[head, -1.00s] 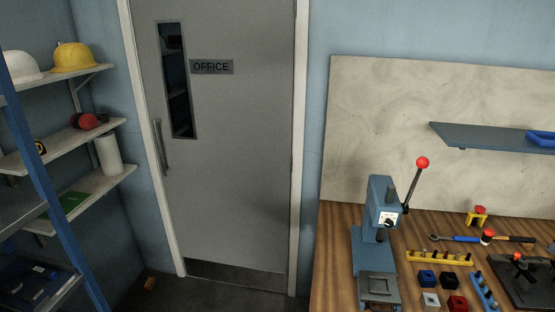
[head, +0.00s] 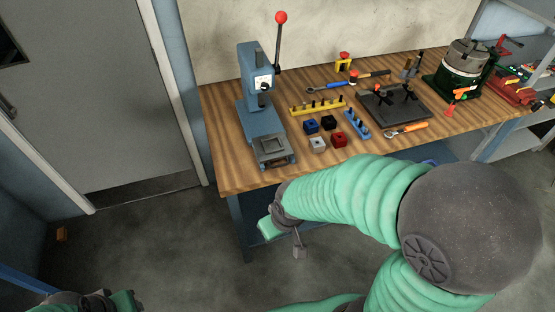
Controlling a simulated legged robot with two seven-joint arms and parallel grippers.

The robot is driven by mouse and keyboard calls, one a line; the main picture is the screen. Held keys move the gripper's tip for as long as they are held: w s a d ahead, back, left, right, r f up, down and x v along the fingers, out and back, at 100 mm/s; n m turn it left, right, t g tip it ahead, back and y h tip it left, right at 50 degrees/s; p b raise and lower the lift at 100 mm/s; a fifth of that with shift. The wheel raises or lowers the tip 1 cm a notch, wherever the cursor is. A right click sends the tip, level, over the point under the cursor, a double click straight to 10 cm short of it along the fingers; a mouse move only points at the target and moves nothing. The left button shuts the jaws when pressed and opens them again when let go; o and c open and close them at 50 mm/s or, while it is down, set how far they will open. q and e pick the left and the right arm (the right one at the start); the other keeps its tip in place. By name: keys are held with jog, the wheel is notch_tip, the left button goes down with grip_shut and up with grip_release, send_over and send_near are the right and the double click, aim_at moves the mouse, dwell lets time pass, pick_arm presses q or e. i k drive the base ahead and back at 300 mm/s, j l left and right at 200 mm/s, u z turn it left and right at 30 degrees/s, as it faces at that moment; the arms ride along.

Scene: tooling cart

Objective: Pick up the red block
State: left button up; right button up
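The red block (head: 338,140) sits on the wooden workbench in the head view, right of a white block (head: 317,145) and in front of a black block (head: 328,123). A blue block (head: 311,126) is behind the white one. My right gripper (head: 285,240) hangs in front of the bench's front edge, below the blocks in the picture and apart from them. Its finger opening is not clear. My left gripper (head: 100,303) shows only partly at the bottom left edge, far from the blocks; its fingers are not clear.
A blue press (head: 255,85) with a red-knobbed lever stands left of the blocks. A yellow rack (head: 318,106) is behind them, a blue rack (head: 357,124) to their right. A dark fixture plate (head: 396,104) lies farther right. The bench's front left corner is bare.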

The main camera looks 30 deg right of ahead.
aim_at(338, 143)
jog(key=z, duration=1.55)
jog(key=i+j+u, duration=0.2)
jog(key=i+u, duration=0.25)
jog(key=i, duration=0.15)
jog(key=i+u, duration=0.5)
jog(key=i+l, duration=0.05)
jog(key=i, duration=0.05)
